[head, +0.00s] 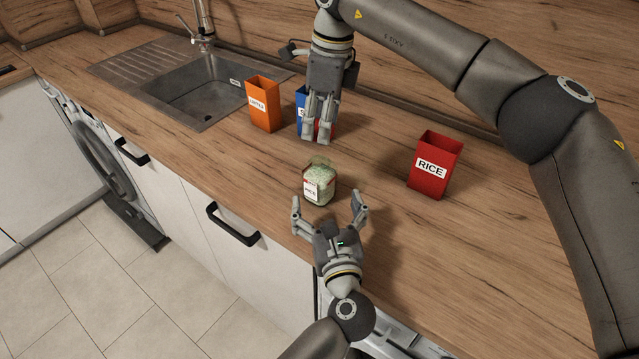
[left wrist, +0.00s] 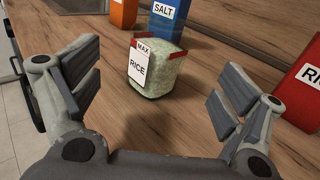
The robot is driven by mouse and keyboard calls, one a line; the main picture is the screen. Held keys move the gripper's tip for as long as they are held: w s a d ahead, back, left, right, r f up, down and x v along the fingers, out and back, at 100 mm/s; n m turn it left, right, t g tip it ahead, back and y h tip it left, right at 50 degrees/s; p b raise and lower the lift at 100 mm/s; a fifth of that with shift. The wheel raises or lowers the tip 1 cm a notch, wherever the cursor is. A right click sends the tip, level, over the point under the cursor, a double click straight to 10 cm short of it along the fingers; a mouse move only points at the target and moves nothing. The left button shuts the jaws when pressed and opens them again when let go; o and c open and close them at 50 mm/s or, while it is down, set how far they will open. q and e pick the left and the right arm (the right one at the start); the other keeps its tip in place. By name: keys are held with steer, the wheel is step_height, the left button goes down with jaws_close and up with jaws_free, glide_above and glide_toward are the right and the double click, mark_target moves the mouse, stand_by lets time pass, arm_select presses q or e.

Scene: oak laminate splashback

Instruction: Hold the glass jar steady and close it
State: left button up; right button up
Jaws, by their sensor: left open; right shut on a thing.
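The glass jar (head: 319,184) stands upright on the worktop, filled with pale green-white grains and labelled RICE. In the left wrist view the jar (left wrist: 158,72) shows a MAX mark and red pieces at its upper edge. My left gripper (head: 328,204) is open in front of the jar, its fingers pointing at it and spread wider than it; it does not hold it. My right gripper (head: 318,132) points down beyond the jar, shut on a red thing (head: 327,124). The fingers hide most of that thing, so I cannot tell its shape.
An orange box (head: 263,106) and a blue SALT box (head: 301,108) stand behind the jar, the blue one partly hidden by my right gripper. A red RICE box (head: 434,168) stands to the right. The sink (head: 205,88) is at the back left. The worktop's front edge is near my left gripper.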

arm_select(q)
steer(key=w, duration=0.3)
steer(key=w+a, duration=0.1)
steer(key=w, duration=0.5)
steer(key=shift+w+a, duration=0.25)
steer(key=shift+w, duration=0.1)
steer(key=shift+c, duration=0.4)
steer(key=c, duration=1.5)
arm_select(e)
glide_above(317, 161)
steer(key=shift+s+d+f, duration=0.1)
steer(key=shift+d+f, duration=0.1)
steer(key=shift+f, duration=1.05)
steer(key=shift+s+d+f, duration=0.1)
steer(key=shift+d+f, duration=0.05)
steer(key=shift+f, duration=1.1)
